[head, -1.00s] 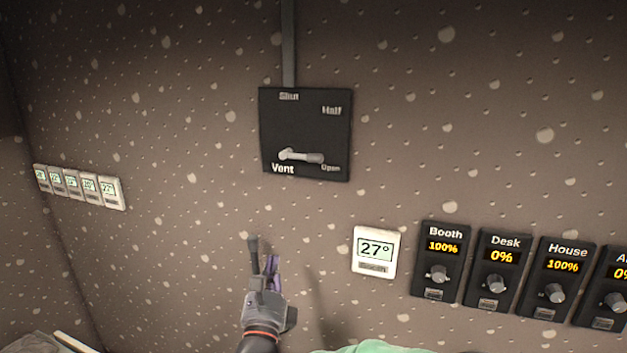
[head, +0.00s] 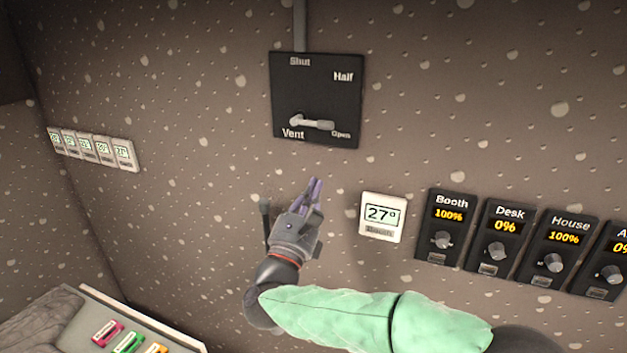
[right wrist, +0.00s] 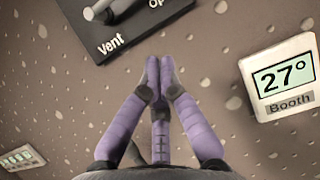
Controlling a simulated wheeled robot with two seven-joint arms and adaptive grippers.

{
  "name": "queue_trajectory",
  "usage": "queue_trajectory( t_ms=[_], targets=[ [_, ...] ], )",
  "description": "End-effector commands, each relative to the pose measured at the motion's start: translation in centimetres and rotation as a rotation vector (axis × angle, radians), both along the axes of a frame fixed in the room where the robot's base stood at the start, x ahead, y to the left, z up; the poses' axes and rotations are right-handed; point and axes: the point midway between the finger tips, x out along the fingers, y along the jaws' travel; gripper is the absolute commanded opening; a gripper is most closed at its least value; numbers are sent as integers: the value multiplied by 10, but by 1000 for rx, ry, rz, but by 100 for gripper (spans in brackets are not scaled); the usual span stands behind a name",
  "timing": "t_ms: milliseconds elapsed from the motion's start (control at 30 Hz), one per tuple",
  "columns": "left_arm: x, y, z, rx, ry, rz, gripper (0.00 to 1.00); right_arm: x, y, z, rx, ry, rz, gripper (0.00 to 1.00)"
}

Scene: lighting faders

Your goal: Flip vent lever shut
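The vent panel (head: 285,85) is a dark plate on the wall, marked Shut, Half, Open and Vent. Its pale grey lever (head: 318,124) lies nearly level, its free end pointing right just above the Open label. In the right wrist view, part of the panel (right wrist: 125,38) and the lever's pivot end (right wrist: 98,10) show at the top; the rest is cut off. My right gripper (head: 315,184) is below the panel, apart from it and the lever. In the right wrist view its purple fingers (right wrist: 159,66) meet at the tips with nothing between them. My left gripper is out of view.
A 27° Booth thermostat (head: 381,217) is right of my gripper. Dimmer panels for Booth (head: 445,228), Desk (head: 501,240) and House (head: 561,253) continue right. Several small thermostats (head: 94,148) hang at left. The wall between gripper and panel is clear.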

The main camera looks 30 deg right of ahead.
Motion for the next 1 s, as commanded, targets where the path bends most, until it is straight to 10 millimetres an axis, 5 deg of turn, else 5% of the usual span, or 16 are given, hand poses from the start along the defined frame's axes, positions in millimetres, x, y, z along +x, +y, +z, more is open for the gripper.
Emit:
queue_trajectory(
  t_ms=[400,633,1000],
  targets=[
    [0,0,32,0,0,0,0,46,-55,36,0,2,-4,0],
    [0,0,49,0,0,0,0,42,-48,66,0,-1,1,0],
    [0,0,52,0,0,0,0,40,-47,73,-1,1,0,0]
  ],
)
